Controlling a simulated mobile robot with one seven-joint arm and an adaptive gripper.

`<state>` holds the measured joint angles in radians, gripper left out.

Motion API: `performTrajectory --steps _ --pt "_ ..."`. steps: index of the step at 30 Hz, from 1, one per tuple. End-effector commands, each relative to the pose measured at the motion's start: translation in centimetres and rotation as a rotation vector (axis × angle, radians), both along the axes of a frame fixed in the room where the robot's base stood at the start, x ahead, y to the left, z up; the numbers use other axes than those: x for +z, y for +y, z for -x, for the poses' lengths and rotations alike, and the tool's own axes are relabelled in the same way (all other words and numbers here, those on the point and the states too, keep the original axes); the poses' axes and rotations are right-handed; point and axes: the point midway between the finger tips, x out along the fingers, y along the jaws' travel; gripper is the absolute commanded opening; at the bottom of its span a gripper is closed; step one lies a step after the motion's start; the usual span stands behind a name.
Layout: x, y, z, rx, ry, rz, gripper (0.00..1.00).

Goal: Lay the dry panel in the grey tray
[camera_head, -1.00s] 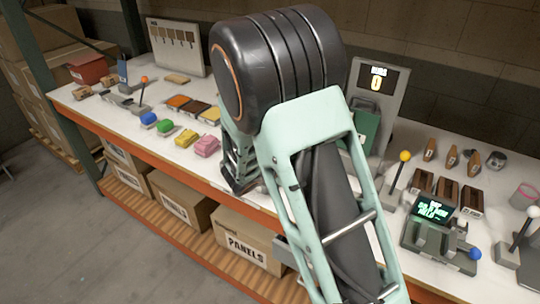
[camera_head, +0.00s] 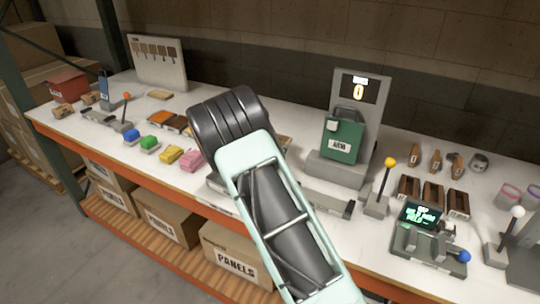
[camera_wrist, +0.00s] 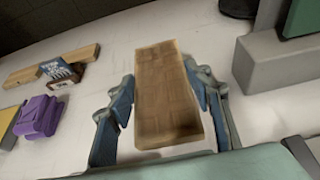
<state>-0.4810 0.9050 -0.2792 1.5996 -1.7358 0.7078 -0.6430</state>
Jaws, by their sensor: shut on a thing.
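The panel (camera_wrist: 165,95), a light brown wooden slab with a faint grid pattern, stands between my gripper's blue fingertips in the wrist view. My gripper (camera_wrist: 162,105) is shut on it, one finger on each side. In the head view my own arm hides the gripper and the panel. A long low grey piece (camera_head: 325,197) lies right of my arm on the bench; I cannot tell whether it is the grey tray. A grey edge also shows at the lower right of the wrist view (camera_wrist: 303,152).
A grey stand with a green box (camera_head: 343,140) rises behind my arm. A yellow-knobbed lever (camera_head: 388,165) and a device with a lit screen (camera_head: 422,215) stand to the right. Coloured blocks, including a pink one (camera_head: 191,160), line the left. White bench (camera_wrist: 205,40) is bare beyond the panel.

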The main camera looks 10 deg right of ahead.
Motion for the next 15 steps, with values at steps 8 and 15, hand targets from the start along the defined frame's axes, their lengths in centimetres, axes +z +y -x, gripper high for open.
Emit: performTrajectory --steps 8,15 --pt "-2.6 0.6 -2.2 -0.001 -0.002 -0.001 0.20" --pt "-3.6 0.7 -3.0 -0.001 -0.001 0.000 0.20"
